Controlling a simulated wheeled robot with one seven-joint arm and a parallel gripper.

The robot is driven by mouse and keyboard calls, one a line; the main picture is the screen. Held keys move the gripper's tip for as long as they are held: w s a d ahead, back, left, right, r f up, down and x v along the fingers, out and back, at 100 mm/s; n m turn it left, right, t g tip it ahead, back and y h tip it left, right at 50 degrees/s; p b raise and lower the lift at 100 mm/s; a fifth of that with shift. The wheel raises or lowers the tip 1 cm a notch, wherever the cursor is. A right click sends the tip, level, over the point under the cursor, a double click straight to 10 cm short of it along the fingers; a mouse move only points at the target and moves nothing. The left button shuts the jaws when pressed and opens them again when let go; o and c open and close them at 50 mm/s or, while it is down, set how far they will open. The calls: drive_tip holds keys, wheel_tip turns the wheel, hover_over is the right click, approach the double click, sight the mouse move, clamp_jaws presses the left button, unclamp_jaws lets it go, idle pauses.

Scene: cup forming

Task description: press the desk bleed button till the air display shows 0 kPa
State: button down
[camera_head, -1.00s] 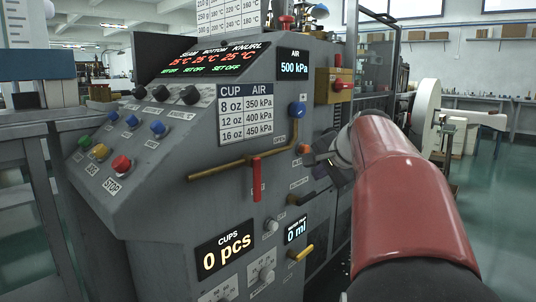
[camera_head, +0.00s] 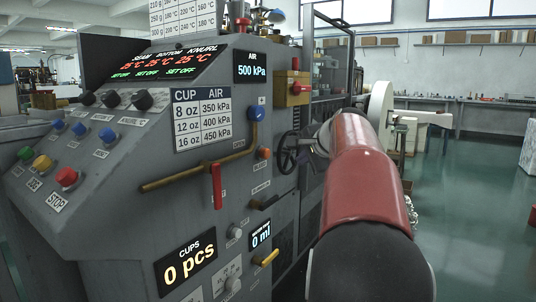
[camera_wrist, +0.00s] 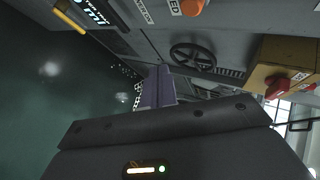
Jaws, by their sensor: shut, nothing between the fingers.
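The orange button also shows at the top of the wrist view (camera_wrist: 192,5), beside a label whose visible end reads "ED". My gripper (camera_wrist: 158,85) is shut and empty in the wrist view, pointing toward the machine side below the handwheel and apart from the button. In the head view my red arm hides most of the gripper, right of the button.
A black handwheel (camera_head: 287,152) is close to my gripper. A red lever (camera_head: 217,186), a blue-capped valve (camera_head: 256,113) and a yellow handle (camera_head: 266,257) stick out from the panel. A yellow box with a red knob (camera_head: 294,89) is above. Open floor lies to the right.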

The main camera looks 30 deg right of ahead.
sight(265, 153)
drive_tip(key=w+a+p, duration=0.3)
drive_tip(key=w, duration=0.4)
idle(2.0)
drive_tip(key=shift+w+a, duration=0.1)
drive_tip(key=shift+w, duration=0.25)
drive_tip(key=shift+w+a+p, duration=0.2)
drive_tip(key=shift+w+p, duration=0.25)
drive_tip(key=shift+p, duration=0.15)
idle(0.6)
drive_tip(key=shift+s, duration=0.1)
drive_tip(key=shift+s+d+b, duration=0.35)
drive_tip(key=shift+s+b, duration=0.1)
drive_tip(key=shift+s, duration=0.3)
